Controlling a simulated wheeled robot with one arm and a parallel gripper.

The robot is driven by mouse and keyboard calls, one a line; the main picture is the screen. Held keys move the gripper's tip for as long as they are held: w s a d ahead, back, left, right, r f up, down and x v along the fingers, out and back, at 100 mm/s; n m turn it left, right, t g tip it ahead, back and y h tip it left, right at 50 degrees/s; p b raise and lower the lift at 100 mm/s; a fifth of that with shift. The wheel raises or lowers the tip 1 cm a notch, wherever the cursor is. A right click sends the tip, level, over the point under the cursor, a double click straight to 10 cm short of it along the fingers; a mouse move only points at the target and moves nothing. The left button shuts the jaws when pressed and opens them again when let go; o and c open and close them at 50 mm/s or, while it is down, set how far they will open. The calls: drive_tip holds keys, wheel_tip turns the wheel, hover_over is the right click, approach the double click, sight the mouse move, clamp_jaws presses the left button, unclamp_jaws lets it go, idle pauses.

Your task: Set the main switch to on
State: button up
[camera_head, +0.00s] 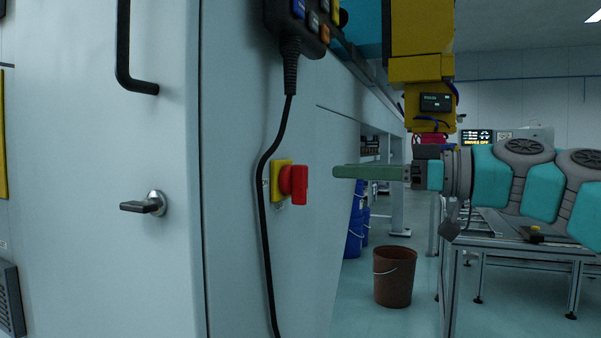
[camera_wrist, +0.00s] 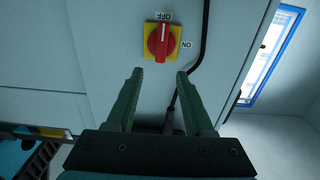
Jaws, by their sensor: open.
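The main switch is a red rotary knob (camera_head: 293,183) on a yellow plate (camera_head: 276,187), on the side of the grey cabinet. In the wrist view the red knob (camera_wrist: 161,42) has its handle upright in the picture, in line with the OFF label (camera_wrist: 164,16). The ON label (camera_wrist: 186,44) is to its right. My gripper (camera_head: 338,171) has green fingers and points at the knob from the right in the head view, with a gap between. In the wrist view my gripper (camera_wrist: 160,72) is open and empty, its fingertips on either side below the knob.
A black cable (camera_head: 263,205) hangs from a control pendant (camera_head: 300,18) past the switch, close to its plate. A door handle (camera_head: 145,205) juts from the cabinet front. A brown bucket (camera_head: 394,277) stands on the floor beyond; a metal table (camera_head: 520,245) is at right.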

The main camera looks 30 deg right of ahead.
sight(307, 170)
drive_tip(key=x, duration=0.6)
drive_tip(key=shift+w+a, duration=0.25)
drive_tip(key=shift+w, duration=0.1)
clamp_jaws()
idle(0.3)
